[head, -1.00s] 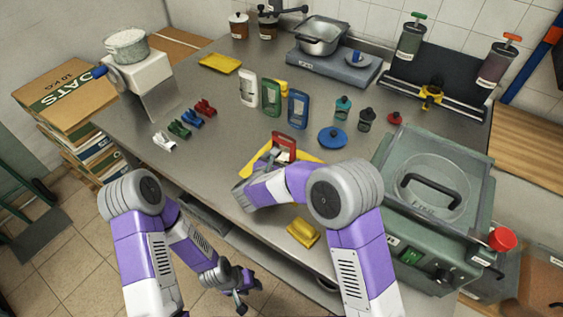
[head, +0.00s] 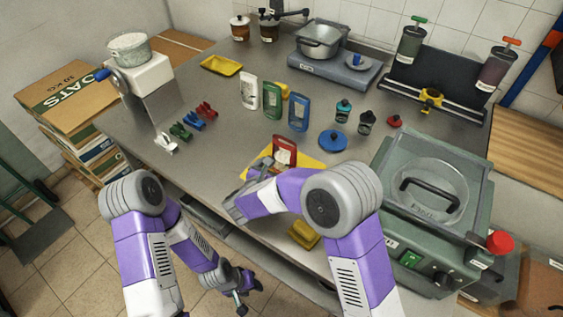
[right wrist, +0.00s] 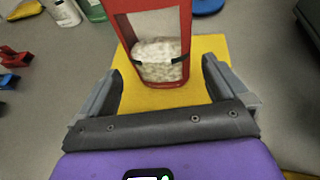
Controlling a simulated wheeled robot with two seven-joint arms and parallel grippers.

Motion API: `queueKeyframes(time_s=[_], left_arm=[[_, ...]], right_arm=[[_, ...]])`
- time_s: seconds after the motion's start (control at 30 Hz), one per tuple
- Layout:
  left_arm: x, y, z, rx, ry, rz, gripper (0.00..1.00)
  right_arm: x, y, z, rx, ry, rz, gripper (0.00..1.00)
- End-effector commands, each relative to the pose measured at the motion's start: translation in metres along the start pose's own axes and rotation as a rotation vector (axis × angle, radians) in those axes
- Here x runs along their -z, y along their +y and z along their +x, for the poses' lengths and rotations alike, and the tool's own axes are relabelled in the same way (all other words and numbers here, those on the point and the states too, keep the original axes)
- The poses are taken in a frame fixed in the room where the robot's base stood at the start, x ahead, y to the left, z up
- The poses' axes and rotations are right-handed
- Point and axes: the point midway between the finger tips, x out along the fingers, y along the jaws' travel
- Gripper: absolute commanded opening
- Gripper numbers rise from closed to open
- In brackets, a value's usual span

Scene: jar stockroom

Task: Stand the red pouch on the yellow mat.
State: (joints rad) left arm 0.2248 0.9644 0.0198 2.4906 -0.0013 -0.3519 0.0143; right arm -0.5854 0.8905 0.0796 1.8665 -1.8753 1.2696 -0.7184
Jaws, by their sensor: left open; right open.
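The red pouch (head: 285,150) stands upright on the yellow mat (head: 310,161), with a window showing pale contents. In the right wrist view the red pouch (right wrist: 158,45) stands on the yellow mat (right wrist: 215,50), just beyond my right gripper's fingertips. My right gripper (right wrist: 162,72) is open, its fingers apart on either side of the pouch's near side and not touching it. In the head view my right gripper (head: 258,172) is partly hidden by its own arm. My left gripper (head: 246,290) is open and empty, low in front of the counter.
White (head: 249,90), green (head: 272,98) and blue (head: 298,112) pouches stand behind the mat. Coloured clips (head: 180,131) lie to the left. A blue lid (head: 333,140) and small bottles are to the right, near a green-grey machine (head: 430,200). A yellow block (head: 304,234) lies by the front edge.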

Motion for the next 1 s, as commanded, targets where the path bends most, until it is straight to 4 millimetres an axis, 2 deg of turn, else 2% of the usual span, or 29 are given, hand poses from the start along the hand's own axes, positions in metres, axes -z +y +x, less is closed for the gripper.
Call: queueKeyframes(time_s=[0.03, 0.2, 0.4, 1.0], left_arm=[[0.000, 0.002, -0.004, 0.000, 0.000, 0.000, 0.43], [0.000, 0.004, -0.010, 0.000, 0.000, 0.000, 0.43], [-0.001, 0.005, -0.013, 0.000, 0.000, 0.000, 0.43], [-0.001, 0.005, -0.013, 0.000, 0.000, 0.000, 0.43]], right_arm=[[-0.002, 0.001, -0.014, -0.005, 0.000, -0.002, 1.00], [-0.002, 0.001, -0.049, -0.003, 0.000, -0.002, 1.00], [0.000, 0.000, -0.072, -0.001, 0.000, -0.002, 1.00], [0.000, 0.000, -0.077, 0.001, 0.001, 0.000, 1.00]])
